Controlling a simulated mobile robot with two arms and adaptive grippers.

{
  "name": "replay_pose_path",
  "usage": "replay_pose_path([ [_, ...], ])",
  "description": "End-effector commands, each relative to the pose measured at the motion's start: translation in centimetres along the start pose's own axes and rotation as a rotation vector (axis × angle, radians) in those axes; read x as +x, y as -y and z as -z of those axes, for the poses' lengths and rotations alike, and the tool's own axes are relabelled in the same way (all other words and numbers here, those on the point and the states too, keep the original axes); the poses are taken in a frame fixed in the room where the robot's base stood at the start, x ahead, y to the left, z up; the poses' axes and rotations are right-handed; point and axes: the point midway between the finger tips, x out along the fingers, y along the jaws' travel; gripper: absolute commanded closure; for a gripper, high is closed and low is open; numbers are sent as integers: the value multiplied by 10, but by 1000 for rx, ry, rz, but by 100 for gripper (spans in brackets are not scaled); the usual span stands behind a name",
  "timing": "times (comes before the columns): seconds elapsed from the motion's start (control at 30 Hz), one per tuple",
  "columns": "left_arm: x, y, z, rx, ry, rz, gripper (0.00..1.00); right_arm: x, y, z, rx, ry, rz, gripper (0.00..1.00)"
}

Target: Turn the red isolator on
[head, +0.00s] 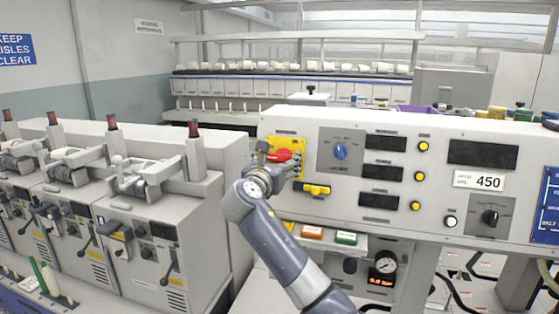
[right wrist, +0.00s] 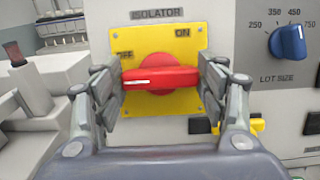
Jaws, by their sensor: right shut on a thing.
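The red isolator handle (right wrist: 160,78) sits on a yellow plate (right wrist: 160,42) marked OFF at the left and ON at the upper right. The handle lies about level, and its white mark is at the left end, on the OFF side. My right gripper (right wrist: 161,88) is shut on the handle, with a finger at each end. In the head view, the handle (head: 283,155) shows partly behind my right gripper (head: 272,160), at the left end of the control panel. My left gripper is not in view.
A blue lot size knob (head: 340,152) is right of the isolator. A black and yellow switch (head: 315,190) sits just below it. A black knob (head: 490,217) is farther right. Grey winding units (head: 165,220) stand close on the left.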

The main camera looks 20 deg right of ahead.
Motion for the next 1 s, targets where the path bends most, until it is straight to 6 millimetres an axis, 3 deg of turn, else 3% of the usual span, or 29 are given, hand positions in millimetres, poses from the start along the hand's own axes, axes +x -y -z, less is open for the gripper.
replay_pose_path([
  [0.37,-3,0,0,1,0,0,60,0,-1,-1,121,0,29,57],
  [1.0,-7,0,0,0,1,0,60,0,-2,-1,686,0,171,57],
])
